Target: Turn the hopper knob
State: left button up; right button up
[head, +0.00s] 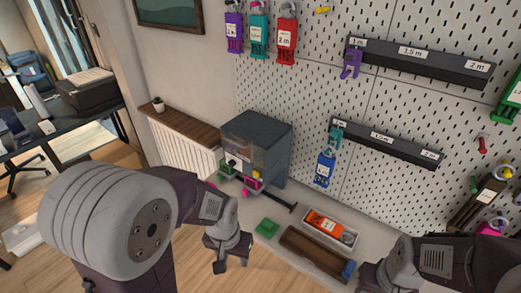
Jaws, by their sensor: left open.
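The hopper (257,143) is a dark grey box with a clear front, standing on the bench against the pegboard wall. Small pink and yellow parts (251,181) show low at its front. A dark rod with a crossbar end (280,202) sticks out from its front toward the lower right. I cannot tell which part is the knob. My left gripper (233,262) is open and empty, pointing down in front of the bench, below and apart from the hopper. My right arm shows at the lower right, but its gripper is not in view.
Labelled dark rails (420,62) and coloured hanging tags (286,40) are on the pegboard. A wooden-topped ledge (180,126) stands left.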

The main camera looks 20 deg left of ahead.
aim_at(231, 164)
jog(key=j+u, duration=0.2)
jog(key=u, duration=0.2)
jog(key=j+u, duration=0.2)
jog(key=u, duration=0.2)
jog(key=i+j+u, duration=0.15)
jog(key=u, duration=0.25)
jog(key=i+j+u, duration=0.1)
jog(key=u, duration=0.3)
